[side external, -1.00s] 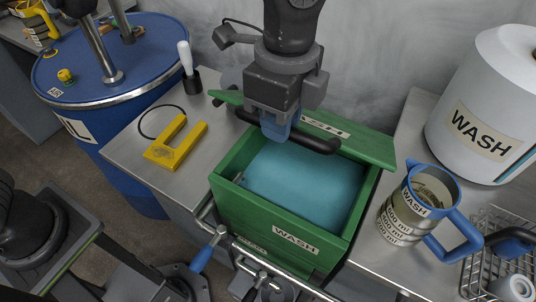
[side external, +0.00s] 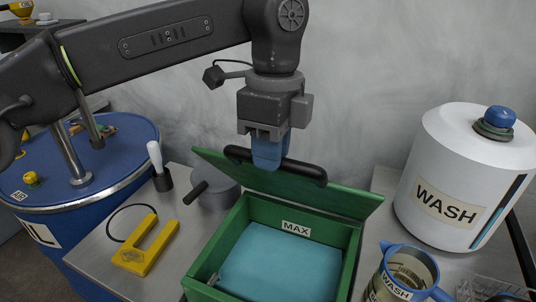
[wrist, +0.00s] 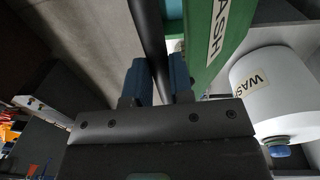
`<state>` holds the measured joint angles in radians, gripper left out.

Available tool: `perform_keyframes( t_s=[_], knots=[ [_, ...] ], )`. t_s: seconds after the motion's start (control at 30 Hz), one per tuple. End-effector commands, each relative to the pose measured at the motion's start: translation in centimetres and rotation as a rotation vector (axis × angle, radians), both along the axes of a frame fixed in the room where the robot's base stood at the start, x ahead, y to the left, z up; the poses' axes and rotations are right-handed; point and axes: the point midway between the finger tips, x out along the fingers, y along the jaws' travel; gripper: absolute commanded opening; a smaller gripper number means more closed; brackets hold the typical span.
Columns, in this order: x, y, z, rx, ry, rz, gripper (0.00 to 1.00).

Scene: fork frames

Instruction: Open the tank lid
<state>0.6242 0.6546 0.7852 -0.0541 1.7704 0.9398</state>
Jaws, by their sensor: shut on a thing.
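The green tank (side external: 350,240) is full of blue-green liquid (side external: 280,262) and carries a MAX label inside its back wall. Its green lid (side external: 340,198) stands tilted up at the back edge, leaving the top of the tank uncovered. My gripper (side external: 268,160) is shut on the black bar handle (side external: 308,170) along the lid. In the wrist view the dark handle (wrist: 150,40) runs between my two blue fingertips (wrist: 157,68), with the green lid or tank wall (wrist: 212,40) bearing a WASH label beside it.
A white WASH container (side external: 455,180) stands right, with a blue-handled WASH jug (side external: 400,270) in front. At left are a yellow U-shaped block (side external: 148,245), a white-handled tool (side external: 157,165) and a blue drum (side external: 110,170). A grey wall is close behind.

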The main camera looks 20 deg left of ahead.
Motion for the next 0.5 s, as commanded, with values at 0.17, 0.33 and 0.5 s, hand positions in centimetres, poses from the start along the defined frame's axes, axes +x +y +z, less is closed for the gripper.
perform_keyframes(
  t_s=[0.17,0.33,0.5],
  knots=[
    [0.50,0.17,-0.66,0.009,-0.001,0.005,0.00],
    [0.48,0.18,-0.70,0.010,0.000,0.005,0.00],
    [0.43,0.16,-0.61,0.008,0.000,0.005,0.35]
  ],
)
